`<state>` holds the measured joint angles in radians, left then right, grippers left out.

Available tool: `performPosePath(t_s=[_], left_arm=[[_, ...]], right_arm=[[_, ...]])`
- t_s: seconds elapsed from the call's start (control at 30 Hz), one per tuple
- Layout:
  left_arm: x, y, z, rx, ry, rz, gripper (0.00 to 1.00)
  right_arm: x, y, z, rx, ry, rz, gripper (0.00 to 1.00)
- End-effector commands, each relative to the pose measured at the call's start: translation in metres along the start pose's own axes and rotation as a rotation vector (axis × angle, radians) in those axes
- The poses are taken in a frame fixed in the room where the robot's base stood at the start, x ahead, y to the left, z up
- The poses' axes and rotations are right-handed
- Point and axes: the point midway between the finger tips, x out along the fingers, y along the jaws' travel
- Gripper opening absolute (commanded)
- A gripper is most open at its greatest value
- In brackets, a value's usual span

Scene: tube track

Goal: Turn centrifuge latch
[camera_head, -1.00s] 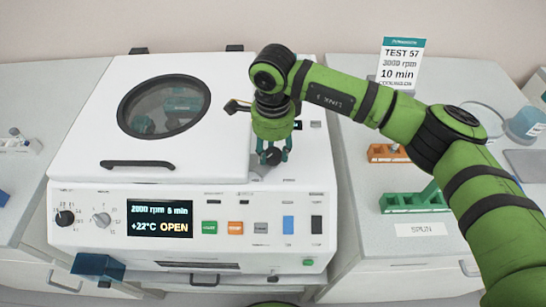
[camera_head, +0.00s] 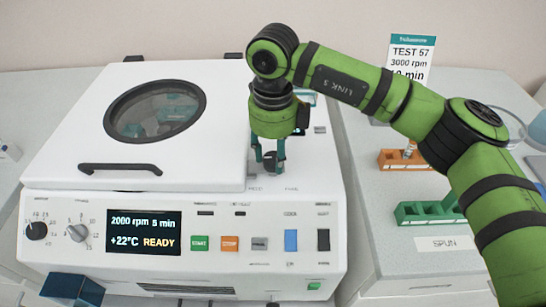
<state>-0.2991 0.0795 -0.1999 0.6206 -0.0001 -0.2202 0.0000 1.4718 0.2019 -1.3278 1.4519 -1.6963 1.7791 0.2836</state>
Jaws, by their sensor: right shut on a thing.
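The white centrifuge (camera_head: 222,179) fills the left and middle of the head view, with its lid (camera_head: 105,115) down. Its display (camera_head: 144,232) reads "2000 rpm 5 min", "+22°C" and "READY". The latch (camera_head: 269,159) is a small dark knob on the top face, right of the lid. My right gripper (camera_head: 268,160) points down over it, with its teal fingers shut on the knob. The fingers and wrist hide part of the latch. My left gripper is not in view.
Right of the centrifuge are an orange rack (camera_head: 400,161) with a tube, a green rack (camera_head: 425,214) and a "SPUN" label (camera_head: 443,244). A sign (camera_head: 411,55) reading "TEST 57, 3000 rpm" stands behind, partly covered by my arm. A blue object (camera_head: 72,289) is at front left.

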Motion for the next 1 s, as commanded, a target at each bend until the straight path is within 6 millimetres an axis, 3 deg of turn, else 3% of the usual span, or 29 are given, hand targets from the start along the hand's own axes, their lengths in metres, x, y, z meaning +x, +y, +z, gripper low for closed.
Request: performPosePath(t_s=[0.67, 0.7, 0.73, 1.0], left_arm=[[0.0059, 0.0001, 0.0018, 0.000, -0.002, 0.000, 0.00], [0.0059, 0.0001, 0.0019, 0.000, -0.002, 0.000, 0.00], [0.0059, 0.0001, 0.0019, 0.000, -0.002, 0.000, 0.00], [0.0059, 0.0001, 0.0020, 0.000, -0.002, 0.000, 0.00]], right_arm=[[0.0004, 0.0002, -0.0003, 0.061, 0.002, 0.001, 0.09], [0.0004, 0.0001, -0.0003, 0.061, 0.002, 0.001, 0.54], [0.0004, 0.0001, -0.0003, 0.061, 0.002, 0.001, 0.66], [0.0002, 0.0001, -0.0002, 0.060, 0.001, 0.000, 0.66]])
